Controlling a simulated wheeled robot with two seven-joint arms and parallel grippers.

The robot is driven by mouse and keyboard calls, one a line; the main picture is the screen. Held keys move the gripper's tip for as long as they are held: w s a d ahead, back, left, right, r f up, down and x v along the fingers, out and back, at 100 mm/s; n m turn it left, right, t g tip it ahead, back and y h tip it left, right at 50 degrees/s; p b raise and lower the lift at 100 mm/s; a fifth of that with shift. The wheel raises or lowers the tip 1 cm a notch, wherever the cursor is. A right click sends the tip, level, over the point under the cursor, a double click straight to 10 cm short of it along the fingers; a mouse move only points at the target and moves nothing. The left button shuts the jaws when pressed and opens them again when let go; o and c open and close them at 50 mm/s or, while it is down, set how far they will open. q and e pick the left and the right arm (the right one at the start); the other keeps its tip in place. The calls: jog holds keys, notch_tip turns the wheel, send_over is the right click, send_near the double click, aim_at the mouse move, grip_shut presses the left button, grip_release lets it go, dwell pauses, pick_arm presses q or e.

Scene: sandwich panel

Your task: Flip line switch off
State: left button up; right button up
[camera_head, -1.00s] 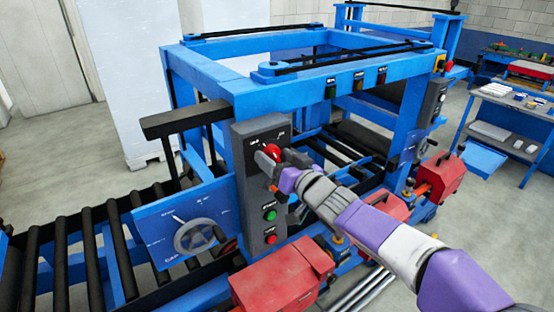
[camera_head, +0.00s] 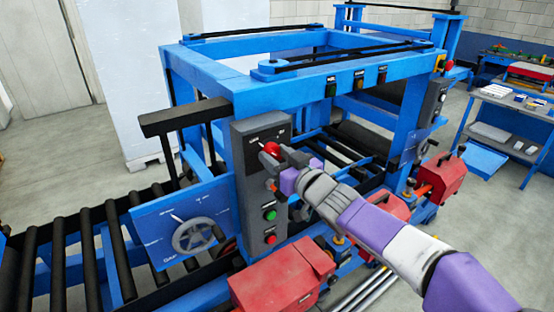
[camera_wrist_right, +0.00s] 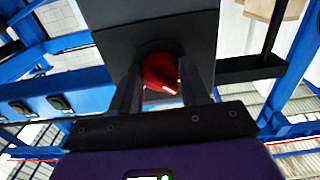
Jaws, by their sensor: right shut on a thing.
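The line switch is a red rotary knob (camera_head: 272,149) near the top of a dark grey control panel (camera_head: 241,166) on the blue machine. In the right wrist view the red knob (camera_wrist_right: 161,72) sits between the two dark fingers of my right gripper (camera_wrist_right: 166,90). My right gripper (camera_head: 283,157) is shut on the knob, and its arm comes in from the lower right. The fingers and wrist hide part of the knob in the head view. The small labels above the knob are too blurred to read. My left gripper is not in view.
Below the knob are a green button (camera_head: 269,215) and a red button (camera_head: 270,239). A handwheel (camera_head: 193,235) on a blue plate is left of the panel. A red box (camera_head: 283,280) stands below it. A blue side table (camera_head: 508,119) is at the right.

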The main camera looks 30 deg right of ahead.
jog(key=o, duration=1.1)
jog(key=shift+c, duration=0.2)
jog(key=s+p, duration=0.1)
jog(key=s, duration=0.6)
jog(key=shift+s+d+p, duration=0.3)
